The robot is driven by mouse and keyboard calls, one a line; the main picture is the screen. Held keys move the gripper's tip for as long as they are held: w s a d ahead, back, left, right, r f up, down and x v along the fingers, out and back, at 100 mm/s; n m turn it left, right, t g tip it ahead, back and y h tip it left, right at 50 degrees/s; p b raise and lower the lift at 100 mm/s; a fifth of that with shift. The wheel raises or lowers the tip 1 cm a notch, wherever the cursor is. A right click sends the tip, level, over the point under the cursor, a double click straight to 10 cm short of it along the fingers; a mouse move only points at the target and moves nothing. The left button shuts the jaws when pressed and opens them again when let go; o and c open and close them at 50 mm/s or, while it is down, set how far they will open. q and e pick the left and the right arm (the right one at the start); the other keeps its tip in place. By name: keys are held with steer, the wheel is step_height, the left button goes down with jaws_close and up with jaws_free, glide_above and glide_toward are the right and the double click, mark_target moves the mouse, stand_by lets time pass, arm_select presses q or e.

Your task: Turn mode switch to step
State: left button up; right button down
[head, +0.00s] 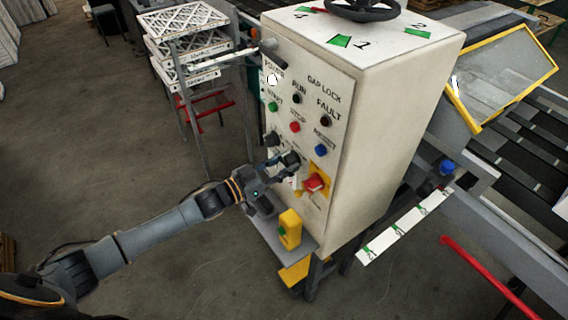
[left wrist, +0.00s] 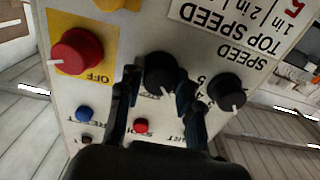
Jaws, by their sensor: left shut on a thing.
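The control panel (head: 332,132) is the pale front of a cabinet with labelled buttons and knobs. My left gripper (head: 285,164) is at the lower middle of the panel. In the left wrist view its two dark fingers (left wrist: 159,95) are shut on a black knob, the mode switch (left wrist: 161,70), one finger on each side. The label beside this knob is partly hidden and too blurred to read, so its setting cannot be told. My right gripper is not in view.
A black speed knob (left wrist: 227,90) is close beside one finger. A red switch (head: 314,183) on a yellow plate sits right of my gripper. Green start (head: 273,107), red stop (head: 295,127) and blue reset (head: 321,150) buttons are above. A yellow block (head: 290,230) stands on a shelf below.

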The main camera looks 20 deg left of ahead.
arm_select(q)
steer(key=m+b, duration=0.1)
steer(key=m, duration=0.3)
steer(key=shift+m, duration=0.3)
steer(key=shift+a+r+m+b, duration=0.1)
steer(key=shift+m+b, duration=0.65)
steer(key=shift+m, duration=1.35)
steer(key=o, duration=1.2)
steer(key=shift+c, duration=0.2)
